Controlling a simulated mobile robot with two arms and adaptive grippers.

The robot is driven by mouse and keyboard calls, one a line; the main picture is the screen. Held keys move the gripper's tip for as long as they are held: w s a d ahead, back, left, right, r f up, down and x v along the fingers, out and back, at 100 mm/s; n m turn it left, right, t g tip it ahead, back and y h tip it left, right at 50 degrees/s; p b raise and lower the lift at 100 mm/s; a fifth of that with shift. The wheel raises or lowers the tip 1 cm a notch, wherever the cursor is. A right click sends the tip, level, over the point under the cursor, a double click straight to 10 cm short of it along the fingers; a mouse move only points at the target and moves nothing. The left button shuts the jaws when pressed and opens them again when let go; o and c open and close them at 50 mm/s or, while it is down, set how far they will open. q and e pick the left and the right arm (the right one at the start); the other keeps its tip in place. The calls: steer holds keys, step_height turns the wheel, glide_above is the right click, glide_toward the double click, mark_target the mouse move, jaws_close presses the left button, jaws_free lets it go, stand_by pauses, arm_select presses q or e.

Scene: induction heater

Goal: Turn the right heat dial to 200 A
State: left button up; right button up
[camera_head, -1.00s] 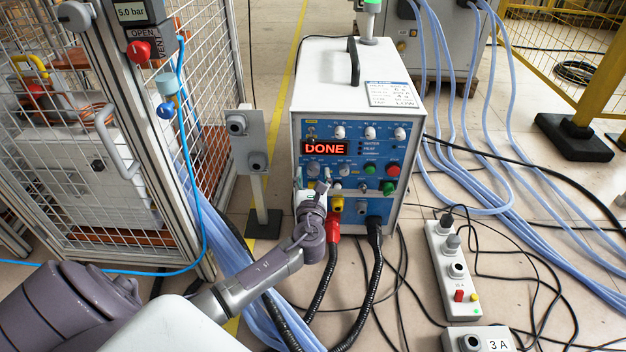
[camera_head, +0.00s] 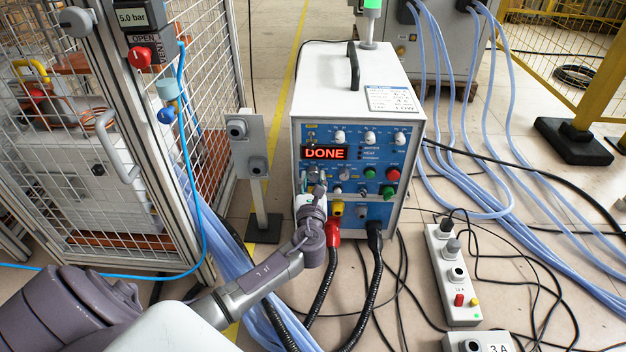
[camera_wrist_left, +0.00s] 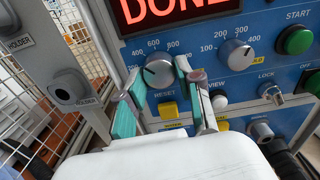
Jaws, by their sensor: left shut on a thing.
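The blue heater panel shows a lit red DONE display (camera_head: 325,152). Below it are two grey heat dials. The right heat dial (camera_wrist_left: 235,54), marked 100 to 400, stands free in the left wrist view; its pointer setting is too small to read surely. My left gripper (camera_wrist_left: 161,76) has its teal-padded fingers on both sides of the left dial (camera_wrist_left: 158,71), marked about 400 to 800, and is shut on it. In the head view my left gripper (camera_head: 317,186) reaches up from below and partly hides the left dial. My right gripper is not in view.
A yellow button (camera_wrist_left: 168,109) sits under the left dial. Green START (camera_wrist_left: 296,40) and a lock switch (camera_wrist_left: 271,93) lie right of the right dial. A grey holder post (camera_head: 247,145) stands left of the heater. Black cables (camera_head: 373,270) hang below.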

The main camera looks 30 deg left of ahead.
arm_select(q)
steer(key=n, duration=0.5)
steer(key=shift+n, duration=1.1)
steer(key=o, duration=1.2)
steer(key=shift+c, duration=0.2)
steer(key=v, duration=1.2)
